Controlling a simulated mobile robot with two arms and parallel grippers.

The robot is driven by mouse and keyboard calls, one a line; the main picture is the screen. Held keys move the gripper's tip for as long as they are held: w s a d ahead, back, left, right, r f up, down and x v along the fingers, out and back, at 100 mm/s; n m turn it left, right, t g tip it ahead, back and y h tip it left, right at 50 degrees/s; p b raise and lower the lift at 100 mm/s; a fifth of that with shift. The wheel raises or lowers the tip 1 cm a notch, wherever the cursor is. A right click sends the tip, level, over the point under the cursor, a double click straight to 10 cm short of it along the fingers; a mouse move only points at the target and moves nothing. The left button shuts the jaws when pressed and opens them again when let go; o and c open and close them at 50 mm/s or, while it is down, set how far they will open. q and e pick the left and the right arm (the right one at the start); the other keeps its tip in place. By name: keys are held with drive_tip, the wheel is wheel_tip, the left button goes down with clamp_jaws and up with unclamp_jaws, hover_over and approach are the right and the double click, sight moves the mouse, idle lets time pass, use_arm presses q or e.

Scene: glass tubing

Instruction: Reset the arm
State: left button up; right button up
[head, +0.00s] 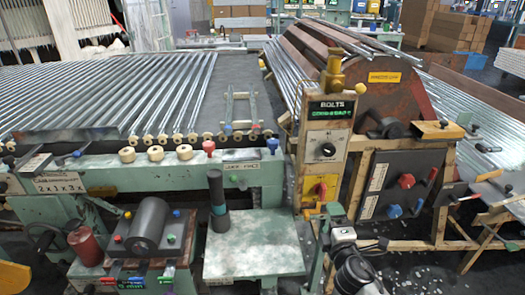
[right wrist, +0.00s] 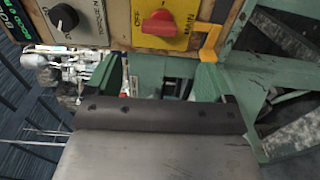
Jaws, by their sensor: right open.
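My right gripper (head: 324,218) is at the lower middle of the head view, in front of the yellow-framed control panel (head: 323,150) marked BOLTS. My dark right arm reaches up to it from the bottom edge. In the right wrist view the two green fingers of this gripper (right wrist: 160,66) stand apart with nothing between them. They are below the panel's red knob (right wrist: 157,23) on its yellow plate. My left gripper is not in view.
A green bench (head: 255,245) with a dark upright cylinder (head: 218,200) stands left of the gripper. A rack of glass tubes (head: 110,90) fills the back left. A wooden-framed machine (head: 392,185) with red and blue knobs stands to the right. Dark floor shows between.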

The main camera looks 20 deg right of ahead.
drive_tip(key=s+a+f+m+g+y+p, duration=0.15)
drive_tip(key=s+f+m+g, duration=0.35)
drive_tip(key=f, duration=0.9)
drive_tip(key=s+a+f+m+g+p, duration=0.1)
drive_tip(key=s+f+g+p, duration=0.15)
drive_tip(key=s+f, duration=0.8)
drive_tip(key=s+a+f+m+g, duration=0.2)
drive_tip(key=s+f, duration=0.4)
drive_tip(key=s, duration=0.3)
drive_tip(key=s+a+f+m+g+y+p, duration=0.1)
drive_tip(key=s+a+f+g, duration=0.3)
drive_tip(key=s, duration=0.6)
drive_tip(key=s+a+f+m+g+y+p, duration=0.1)
drive_tip(key=s+a+f+m+g, duration=0.1)
drive_tip(key=s+f, duration=0.6)
drive_tip(key=shift+s+a+f+m+g, duration=0.4)
drive_tip(key=shift+s+m+g, duration=0.15)
drive_tip(key=shift+s+m, duration=0.35)
